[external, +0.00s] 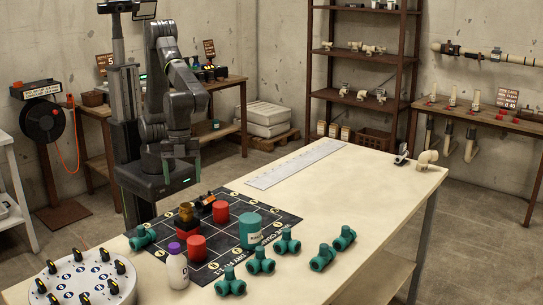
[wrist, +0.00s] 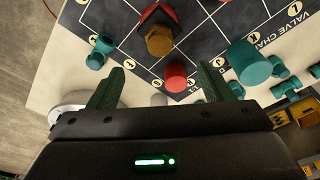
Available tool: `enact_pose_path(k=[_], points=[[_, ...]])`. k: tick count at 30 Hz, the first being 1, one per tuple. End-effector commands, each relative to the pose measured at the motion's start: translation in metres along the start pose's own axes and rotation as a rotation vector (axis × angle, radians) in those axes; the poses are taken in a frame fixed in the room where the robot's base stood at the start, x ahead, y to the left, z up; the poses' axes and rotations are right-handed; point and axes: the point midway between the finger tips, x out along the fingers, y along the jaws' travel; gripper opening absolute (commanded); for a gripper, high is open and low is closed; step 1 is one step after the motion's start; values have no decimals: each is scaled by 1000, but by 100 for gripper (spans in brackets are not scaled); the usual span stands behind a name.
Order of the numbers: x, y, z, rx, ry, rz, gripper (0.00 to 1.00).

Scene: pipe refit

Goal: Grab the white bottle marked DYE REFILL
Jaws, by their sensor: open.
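The white bottle (external: 177,270) with a purple cap stands upright at the near edge of the table in the external view, left of the red cylinders. Its lettering is too small to read. In the wrist view, a small pale patch between the fingers may be part of it, but I cannot tell. My gripper (external: 181,172) is open and empty, above and behind the mat, well apart from the bottle. Its two green fingers also show spread in the wrist view (wrist: 162,88).
A dark mat (external: 183,275) holds red cylinders (external: 196,248) and a teal can (external: 250,230) beside the bottle. Teal fittings (external: 260,260) stand in front. A round white tray with black-handled pieces (external: 80,296) is to the left. The table's right half (external: 370,190) is mostly clear.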

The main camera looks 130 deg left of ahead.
Motion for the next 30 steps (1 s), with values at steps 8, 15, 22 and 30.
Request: enact_pose_path(k=[8, 15, 22, 30], points=[[4, -2, -53, 25, 56, 7, 73], [21, 3, -153, 75, 178, 22, 73], [33, 9, -196, 97, 238, 30, 73], [75, 11, -208, 97, 239, 31, 73]])
